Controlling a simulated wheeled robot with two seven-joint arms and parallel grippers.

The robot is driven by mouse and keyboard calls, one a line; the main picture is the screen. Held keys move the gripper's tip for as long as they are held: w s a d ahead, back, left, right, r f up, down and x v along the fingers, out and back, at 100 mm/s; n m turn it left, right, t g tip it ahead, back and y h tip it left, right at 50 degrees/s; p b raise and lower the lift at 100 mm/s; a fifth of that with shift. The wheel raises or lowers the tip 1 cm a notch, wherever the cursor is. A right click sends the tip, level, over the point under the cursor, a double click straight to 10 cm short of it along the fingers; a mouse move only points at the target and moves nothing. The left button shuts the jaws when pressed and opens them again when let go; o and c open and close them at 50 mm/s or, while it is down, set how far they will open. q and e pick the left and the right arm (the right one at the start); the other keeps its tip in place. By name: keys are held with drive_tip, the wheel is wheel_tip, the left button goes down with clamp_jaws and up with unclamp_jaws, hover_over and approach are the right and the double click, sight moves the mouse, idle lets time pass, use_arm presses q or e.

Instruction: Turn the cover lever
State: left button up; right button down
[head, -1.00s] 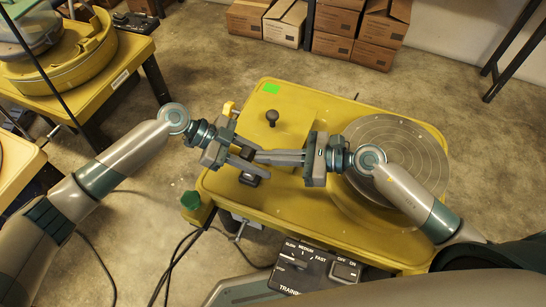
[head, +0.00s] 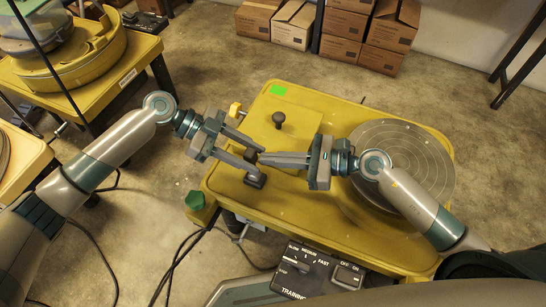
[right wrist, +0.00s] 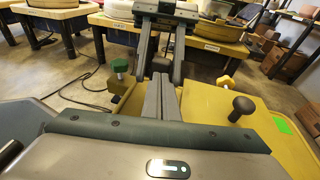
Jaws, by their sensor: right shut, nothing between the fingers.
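A yellow wheel table (head: 330,215) bears a raised square cover (head: 262,137) with a black round knob (head: 278,118) on it. A small black piece (head: 254,181) sits at the cover's near left edge, close under the left fingers. I cannot tell which part is the cover lever. My left gripper (head: 259,160) is open, its fingers pointing right over the cover's left side. My right gripper (head: 262,158) is shut and empty, pointing left, its tips at the gap between the left fingertips. The right wrist view shows the left fingers (right wrist: 161,76) either side of that gap.
A round grey wheel head (head: 412,160) lies under my right forearm. A green knob (head: 195,199) and a yellow knob (head: 235,109) stick out at the table's left. A black control box (head: 318,270) is at the front. Boxes (head: 345,25) stand behind.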

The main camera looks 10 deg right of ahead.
use_arm(q)
drive_tip(key=v, duration=0.6)
drive_tip(key=shift+a+r, duration=0.1)
drive_tip(key=shift+r, duration=0.05)
drive_tip(key=w+a+f+n+t, duration=0.6)
drive_tip(key=w+a+n+t, duration=0.3)
drive_tip(key=w+n+t, duration=0.5)
drive_tip(key=s+r+n+t+y, duration=0.1)
drive_tip(key=s+r+n+t, duration=0.1)
drive_tip(key=s+r+t, duration=0.6)
drive_tip(key=s+r+n+t, duration=0.3)
drive_tip(key=s+r+t, duration=0.5)
drive_tip(key=s+r, duration=1)
drive_tip(key=s, duration=0.6)
drive_tip(key=shift+s+d+t+y, duration=0.2)
drive_tip(key=shift+d+t+y, duration=0.1)
drive_tip(key=shift+d+y, duration=0.1)
